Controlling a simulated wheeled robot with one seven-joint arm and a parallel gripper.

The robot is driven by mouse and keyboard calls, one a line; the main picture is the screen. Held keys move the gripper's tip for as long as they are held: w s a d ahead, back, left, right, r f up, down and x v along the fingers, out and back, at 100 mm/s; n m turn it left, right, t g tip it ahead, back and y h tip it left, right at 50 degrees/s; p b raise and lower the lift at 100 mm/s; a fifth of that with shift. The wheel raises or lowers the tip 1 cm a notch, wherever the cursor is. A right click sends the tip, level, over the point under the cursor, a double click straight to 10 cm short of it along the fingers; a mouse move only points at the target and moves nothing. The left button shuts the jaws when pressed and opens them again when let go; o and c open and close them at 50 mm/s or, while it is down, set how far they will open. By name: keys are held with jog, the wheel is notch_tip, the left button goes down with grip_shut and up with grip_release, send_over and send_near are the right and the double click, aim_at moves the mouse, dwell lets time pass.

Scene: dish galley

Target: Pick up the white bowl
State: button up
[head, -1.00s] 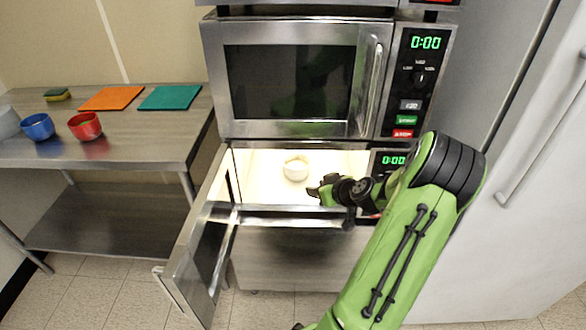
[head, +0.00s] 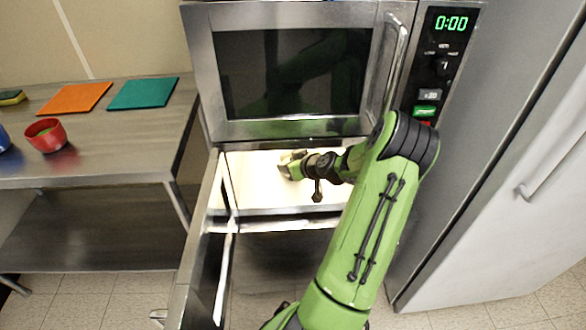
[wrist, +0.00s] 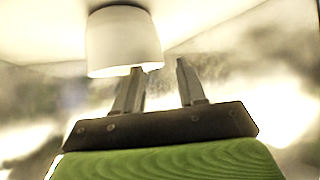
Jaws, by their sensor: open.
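The white bowl (wrist: 122,45) shows in the wrist view at the upper left, just beyond my gripper (wrist: 160,68). The fingers are apart, with nothing between them. The left fingertip overlaps the bowl's lower edge in the picture; I cannot tell whether it touches. The right finger is clear of the bowl. In the head view my gripper (head: 291,165) is inside the lit lower microwave (head: 255,185), whose door stands open. There the bowl is hidden or too hard to make out behind the gripper.
The open door (head: 207,240) stands out to the left of the cavity. A closed upper microwave (head: 290,75) sits right above. At the left a steel table (head: 110,150) holds a red bowl (head: 46,136), an orange mat (head: 75,97) and a teal mat (head: 143,92).

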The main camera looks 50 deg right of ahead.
jog(key=shift+x, duration=1.05)
jog(key=shift+s, duration=0.15)
grip_shut()
jog(key=shift+r, duration=0.1)
